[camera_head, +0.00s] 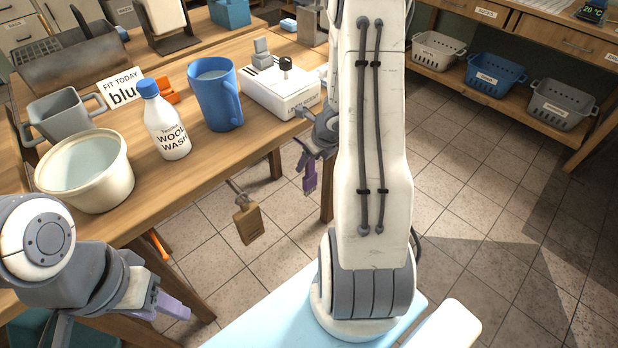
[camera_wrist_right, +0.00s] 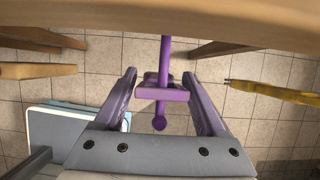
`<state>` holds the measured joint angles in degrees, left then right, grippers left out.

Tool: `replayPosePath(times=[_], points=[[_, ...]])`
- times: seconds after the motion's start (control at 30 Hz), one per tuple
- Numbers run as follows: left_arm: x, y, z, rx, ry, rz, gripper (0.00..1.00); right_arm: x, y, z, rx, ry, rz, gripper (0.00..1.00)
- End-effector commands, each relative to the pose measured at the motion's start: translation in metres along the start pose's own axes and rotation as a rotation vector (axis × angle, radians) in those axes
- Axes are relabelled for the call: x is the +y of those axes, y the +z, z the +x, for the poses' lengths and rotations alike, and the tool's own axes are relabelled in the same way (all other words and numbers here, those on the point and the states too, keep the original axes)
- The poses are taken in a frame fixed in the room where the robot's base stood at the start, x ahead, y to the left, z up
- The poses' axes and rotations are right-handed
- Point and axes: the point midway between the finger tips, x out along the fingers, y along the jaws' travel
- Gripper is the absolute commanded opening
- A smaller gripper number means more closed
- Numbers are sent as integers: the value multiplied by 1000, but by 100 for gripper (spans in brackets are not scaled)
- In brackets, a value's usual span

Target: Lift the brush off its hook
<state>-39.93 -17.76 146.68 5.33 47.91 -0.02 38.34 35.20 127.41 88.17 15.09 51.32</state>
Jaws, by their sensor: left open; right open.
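My right gripper (camera_head: 306,168) hangs at the table's front edge in the head view, partly behind my own arm. In the right wrist view its open fingers (camera_wrist_right: 163,105) stand on either side of a purple piece (camera_wrist_right: 162,93). This piece has a rod, a crossbar and a round end, and shows no clear finger contact. A brown block (camera_head: 247,222) hangs by a thin grey rod near the table edge, left of the right gripper. I cannot tell for sure which of these is the brush. My left gripper (camera_head: 172,305) is open at the lower left, apart from both.
The wooden table (camera_head: 190,180) bears a white tub (camera_head: 85,170), a wool wash bottle (camera_head: 165,120), a blue jug (camera_head: 215,95) and a white box (camera_head: 280,90). A yellow bar (camera_wrist_right: 275,90) shows at the right wrist view's right. Tiled floor is clear at right.

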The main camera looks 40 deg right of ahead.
Motion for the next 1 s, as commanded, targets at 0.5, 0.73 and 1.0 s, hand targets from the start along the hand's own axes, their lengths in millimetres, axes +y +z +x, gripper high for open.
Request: replayPosePath(times=[0.5, 0.73, 1.0], points=[[0, 0, -1, 0, 0, 0, 50, 0, 0, -1, 0, 0, 0, 0], [0, 0, -4, 0, 0, 0, 50, 0, 2, -4, 0, 0, 0, 0], [1, 0, -9, 0, 0, 0, 50, 0, 4, -9, 0, 0, 0, 0]])
